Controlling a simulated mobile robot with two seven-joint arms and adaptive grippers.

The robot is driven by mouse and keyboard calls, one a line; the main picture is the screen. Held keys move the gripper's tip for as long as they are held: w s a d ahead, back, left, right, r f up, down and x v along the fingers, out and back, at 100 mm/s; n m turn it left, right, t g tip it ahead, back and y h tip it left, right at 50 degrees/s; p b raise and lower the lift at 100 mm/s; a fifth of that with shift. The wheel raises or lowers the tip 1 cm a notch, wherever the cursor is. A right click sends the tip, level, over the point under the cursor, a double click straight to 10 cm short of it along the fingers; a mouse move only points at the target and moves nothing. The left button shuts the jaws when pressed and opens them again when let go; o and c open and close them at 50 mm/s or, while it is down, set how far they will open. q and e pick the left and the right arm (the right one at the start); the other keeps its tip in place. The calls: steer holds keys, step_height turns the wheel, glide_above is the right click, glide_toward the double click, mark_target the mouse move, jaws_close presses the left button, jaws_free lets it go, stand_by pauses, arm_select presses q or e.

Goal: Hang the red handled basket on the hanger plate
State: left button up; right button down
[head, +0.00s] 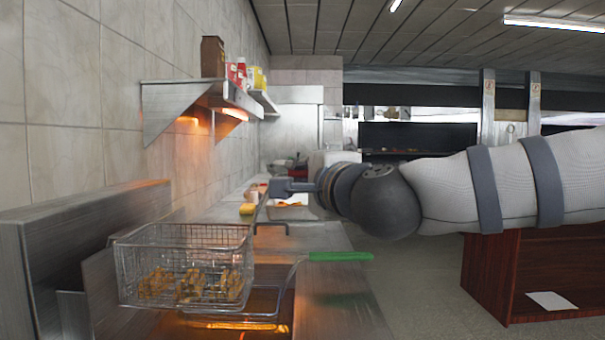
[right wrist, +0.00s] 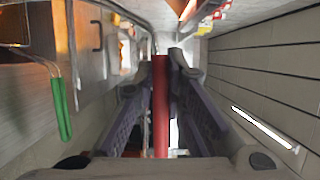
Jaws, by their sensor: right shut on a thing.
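My right gripper (head: 290,187) reaches in from the right above the far part of the counter in the head view. In the right wrist view its fingers (right wrist: 160,120) are closed around a long red handle (right wrist: 160,85). Bent metal wire (right wrist: 140,18) shows near the handle's far end. The red handle's own basket is not clearly visible. A wire basket (head: 210,235) holding browned food is at the near left over the fryer; I cannot tell which handle it belongs to. An upright metal plate (head: 100,285) stands behind it; I cannot tell if this is the hanger plate. My left gripper is not in view.
A green handle (head: 340,256) juts out over the counter edge and also shows in the wrist view (right wrist: 60,108). A wall shelf (head: 185,97) with heat lamps overhangs the counter. Glowing fryer oil (head: 262,302) lies below the basket. The floor aisle on the right is clear.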

steer(key=shift+f, duration=0.1)
steer(key=shift+f, duration=0.4)
steer(key=c, duration=1.6)
jaws_free()
steer(key=shift+o, duration=0.2)
steer(key=shift+f, duration=0.1)
